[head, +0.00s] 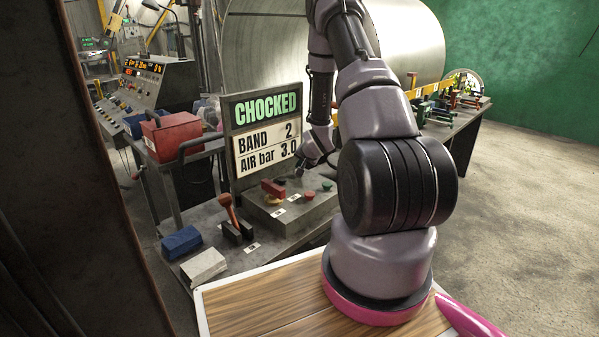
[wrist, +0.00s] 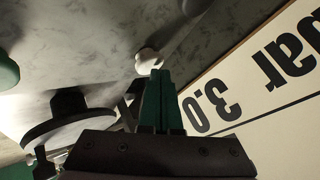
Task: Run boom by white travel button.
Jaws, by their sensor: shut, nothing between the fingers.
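A small white round button (wrist: 148,60) shows in the wrist view on a grey surface, right at the tips of my gripper (wrist: 158,74). The green fingers are closed together with nothing between them. I cannot tell whether the tips touch the button. In the head view my gripper (head: 318,160) hangs low beside the sign, over the back of the grey control box (head: 294,214). I cannot make out the white button there. The sign (head: 264,130) reads CHOCKED, BAND 2, AIR bar 3.0.
The box carries a red button (head: 310,195), a green button (head: 327,186) and a red block (head: 273,188). An orange-handled lever (head: 229,212) stands to its left. Blue (head: 181,242) and pale (head: 204,266) blocks lie at the bench's left edge. A large metal cylinder (head: 420,40) stands behind.

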